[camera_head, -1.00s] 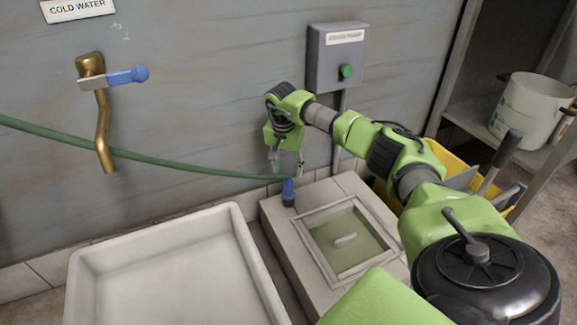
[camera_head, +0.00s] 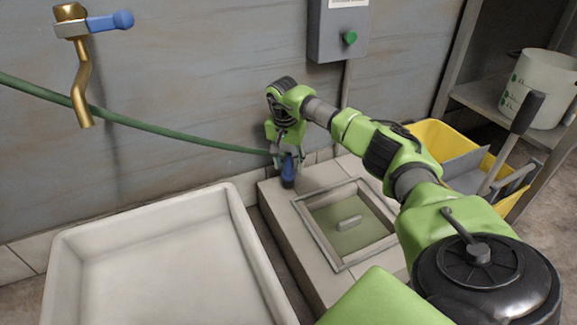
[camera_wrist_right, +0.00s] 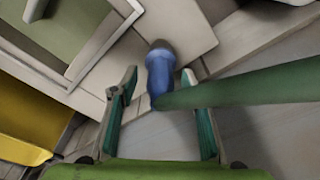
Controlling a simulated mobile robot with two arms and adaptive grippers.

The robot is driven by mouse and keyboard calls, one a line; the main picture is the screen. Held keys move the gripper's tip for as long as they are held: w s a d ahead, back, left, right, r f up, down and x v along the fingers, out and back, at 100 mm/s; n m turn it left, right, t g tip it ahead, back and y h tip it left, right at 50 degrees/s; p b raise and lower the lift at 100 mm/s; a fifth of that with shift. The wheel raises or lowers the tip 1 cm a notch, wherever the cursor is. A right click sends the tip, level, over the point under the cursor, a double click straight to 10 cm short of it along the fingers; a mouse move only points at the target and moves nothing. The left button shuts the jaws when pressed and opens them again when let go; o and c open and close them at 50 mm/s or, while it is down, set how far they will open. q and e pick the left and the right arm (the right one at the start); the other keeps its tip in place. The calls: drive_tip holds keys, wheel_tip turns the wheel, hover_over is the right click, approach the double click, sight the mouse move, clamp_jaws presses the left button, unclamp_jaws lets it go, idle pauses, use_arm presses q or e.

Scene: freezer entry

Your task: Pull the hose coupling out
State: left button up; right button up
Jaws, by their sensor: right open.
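The blue hose coupling (camera_head: 288,172) stands upright at the back left corner of the pale plinth, at the end of the green hose (camera_head: 150,128). My right gripper (camera_head: 288,160) points down at it, its fingers around the coupling's upper part. In the right wrist view the coupling (camera_wrist_right: 160,72) lies between the two spread fingers of the right gripper (camera_wrist_right: 160,82), with a gap on each side. The hose (camera_wrist_right: 245,86) runs off to the right there, passing by one finger. My left gripper is out of view.
The plinth (camera_head: 297,232) has a framed hatch with a handle (camera_head: 348,222). A white basin (camera_head: 62,262) is at left, a brass tap (camera_head: 82,85) above it. A yellow bucket (camera_head: 432,137) stands right of the plinth. A grey switch box (camera_head: 330,40) is on the wall.

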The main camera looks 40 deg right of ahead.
clamp_jaws()
drive_tip(key=shift+r+p, duration=0.75)
drive_tip(key=shift+p, duration=0.25)
idle(0.8)
